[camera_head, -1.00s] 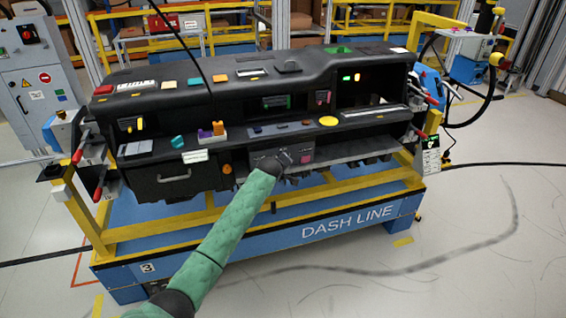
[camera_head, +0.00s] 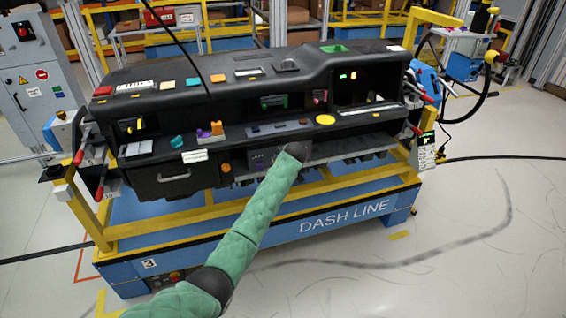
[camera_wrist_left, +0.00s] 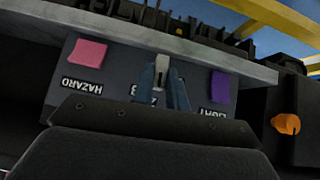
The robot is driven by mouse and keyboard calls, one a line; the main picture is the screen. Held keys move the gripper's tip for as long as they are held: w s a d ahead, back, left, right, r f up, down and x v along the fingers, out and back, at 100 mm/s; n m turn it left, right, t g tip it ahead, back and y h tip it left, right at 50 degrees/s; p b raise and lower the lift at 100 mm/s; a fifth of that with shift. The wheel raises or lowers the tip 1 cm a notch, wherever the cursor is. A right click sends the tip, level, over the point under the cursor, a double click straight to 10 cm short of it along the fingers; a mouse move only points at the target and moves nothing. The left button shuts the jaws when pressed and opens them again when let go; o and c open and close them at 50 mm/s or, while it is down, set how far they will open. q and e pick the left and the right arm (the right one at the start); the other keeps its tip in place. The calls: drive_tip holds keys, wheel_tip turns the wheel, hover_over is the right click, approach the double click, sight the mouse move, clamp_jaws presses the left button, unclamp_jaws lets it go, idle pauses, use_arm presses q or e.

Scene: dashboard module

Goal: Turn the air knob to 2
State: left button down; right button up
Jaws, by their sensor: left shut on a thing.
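The grey control panel (camera_head: 262,160) sits low on the front of the black dashboard, and my left wrist covers its right part in the head view. In the left wrist view the panel appears upside down, with a pink HAZARD button (camera_wrist_left: 88,53) and a purple LIGHT button (camera_wrist_left: 220,86). Between them my left gripper (camera_wrist_left: 164,75) is shut on the air knob (camera_wrist_left: 162,70), of which only a small light grey part shows between the fingers. Printed numbers beside the fingers are partly hidden, so I cannot read the setting. My right gripper is out of view.
An orange knob (camera_wrist_left: 286,124) stands beside the panel. A ledge (camera_wrist_left: 205,54) borders the panel closely. The dashboard (camera_head: 240,95) rests on a yellow and blue stand (camera_head: 330,222) with red-handled clamps at both ends. The floor at right is open.

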use_arm(q)
drive_tip(key=shift+f, duration=0.1)
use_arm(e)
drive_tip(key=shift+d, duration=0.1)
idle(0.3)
use_arm(q)
drive_tip(key=c, duration=1.4)
unclamp_jaws()
